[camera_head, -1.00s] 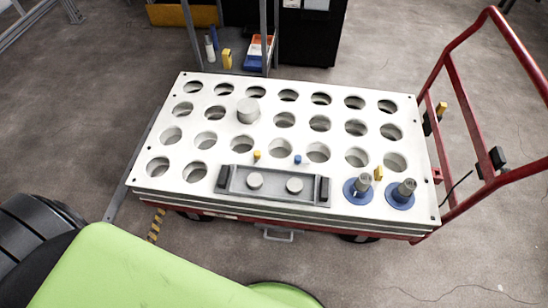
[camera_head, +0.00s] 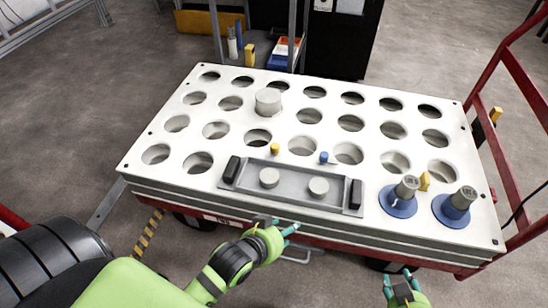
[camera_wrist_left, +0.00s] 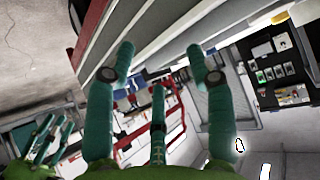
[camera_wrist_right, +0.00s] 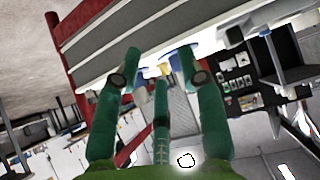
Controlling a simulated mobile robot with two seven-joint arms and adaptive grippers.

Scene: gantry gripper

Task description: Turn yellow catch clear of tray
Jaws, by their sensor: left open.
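The yellow catch (camera_head: 275,148) is a small knob on the white plate, just behind the back edge of the grey tray (camera_head: 246,188). The tray has black end blocks and two round pale pucks. A small blue catch (camera_head: 323,157) stands behind the same edge, further right. My left gripper (camera_head: 293,235) is open and empty in front of the plate's front edge, below the tray. My right gripper (camera_head: 398,276) is open and empty, lower and further right. Their spread fingers show in the left wrist view (camera_wrist_left: 160,58) and right wrist view (camera_wrist_right: 158,58).
The white plate (camera_head: 230,181) has many round holes. A pale cylinder (camera_head: 267,101) stands near its back. Two blue-based grey posts (camera_head: 401,198) with a yellow piece (camera_head: 424,181) between them stand at the right. A red handle frame (camera_head: 514,75) rises at the right.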

